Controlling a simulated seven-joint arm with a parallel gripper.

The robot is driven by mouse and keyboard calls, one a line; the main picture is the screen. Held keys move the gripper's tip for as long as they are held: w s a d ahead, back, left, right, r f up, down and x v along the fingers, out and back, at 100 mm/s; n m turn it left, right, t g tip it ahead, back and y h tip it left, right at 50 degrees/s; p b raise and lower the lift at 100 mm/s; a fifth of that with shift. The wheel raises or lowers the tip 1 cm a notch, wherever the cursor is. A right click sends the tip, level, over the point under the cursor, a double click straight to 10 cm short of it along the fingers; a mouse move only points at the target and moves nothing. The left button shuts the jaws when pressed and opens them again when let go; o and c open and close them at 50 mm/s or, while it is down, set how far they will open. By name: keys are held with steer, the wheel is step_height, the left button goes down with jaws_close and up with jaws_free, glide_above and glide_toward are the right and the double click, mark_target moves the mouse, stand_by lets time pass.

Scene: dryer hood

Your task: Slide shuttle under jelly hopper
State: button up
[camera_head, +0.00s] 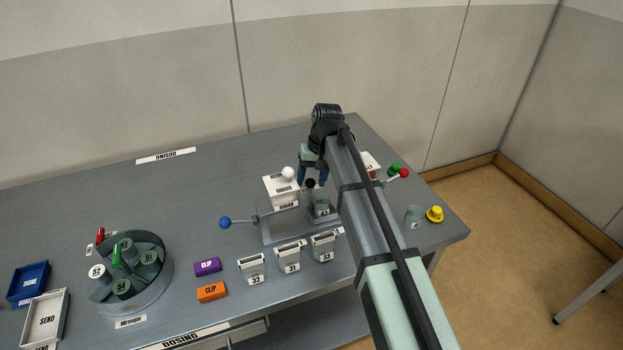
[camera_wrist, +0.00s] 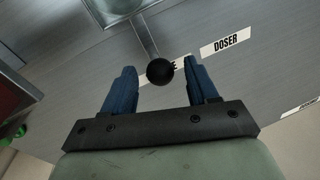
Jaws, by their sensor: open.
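My gripper (camera_head: 314,180) is open, its two blue fingers above the dosing rig on the grey table. In the wrist view a black ball knob (camera_wrist: 160,71) on a thin rod shows between and slightly beyond the fingertips (camera_wrist: 160,85); I cannot tell whether they touch it. The knob (camera_head: 310,183) also shows in the head view, above the shuttle (camera_head: 322,214), which carries a grey cup (camera_head: 321,200). The shuttle is just right of the white sugar hopper (camera_head: 282,192). A white box (camera_head: 371,166), probably the jelly hopper, is partly hidden behind my arm.
A blue-knobbed lever (camera_head: 225,223) sticks out left of the rig. Several white numbered bins (camera_head: 290,258) stand in front. Purple (camera_head: 207,267) and orange (camera_head: 211,292) clip blocks and a round carousel (camera_head: 130,280) lie left. Right are red (camera_head: 404,173) and yellow (camera_head: 435,214) knobs.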

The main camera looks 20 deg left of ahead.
steer(key=shift+f, duration=0.15)
jaws_close()
stand_by(0.5)
